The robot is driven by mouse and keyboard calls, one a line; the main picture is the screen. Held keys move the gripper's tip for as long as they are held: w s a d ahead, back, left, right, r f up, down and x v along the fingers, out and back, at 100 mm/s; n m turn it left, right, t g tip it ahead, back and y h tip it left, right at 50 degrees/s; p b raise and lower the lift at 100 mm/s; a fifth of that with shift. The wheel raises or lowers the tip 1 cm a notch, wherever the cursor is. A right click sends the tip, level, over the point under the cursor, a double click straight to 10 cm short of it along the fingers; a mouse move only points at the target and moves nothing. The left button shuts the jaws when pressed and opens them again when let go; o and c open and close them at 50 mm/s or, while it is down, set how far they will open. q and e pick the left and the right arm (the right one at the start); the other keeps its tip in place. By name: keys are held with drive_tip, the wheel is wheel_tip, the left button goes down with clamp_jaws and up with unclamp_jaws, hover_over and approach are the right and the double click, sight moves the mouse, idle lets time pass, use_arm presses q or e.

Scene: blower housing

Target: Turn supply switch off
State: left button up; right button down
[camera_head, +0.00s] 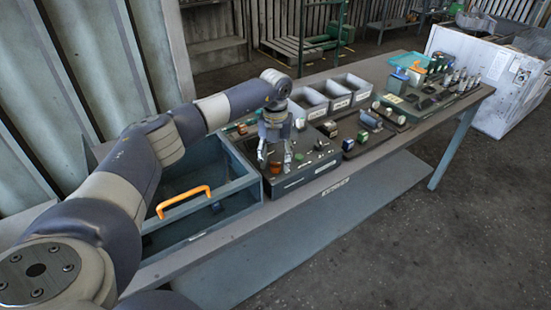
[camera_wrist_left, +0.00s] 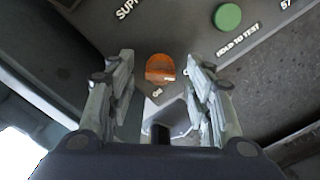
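In the head view the left gripper (camera_head: 274,158) points down over the near left part of the control panel box (camera_head: 300,178). An orange spot (camera_head: 275,167) shows between its fingertips. I cannot tell whether the fingers touch the panel. My right gripper is not in view.
A green button (camera_wrist_left: 227,17) marked "HOLD TO TEST" sits close to the right finger. Small parts fill the bench's right end.

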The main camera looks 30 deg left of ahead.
use_arm(q)
wheel_tip(320, 180, up, 12)
idle(0.6)
idle(0.4)
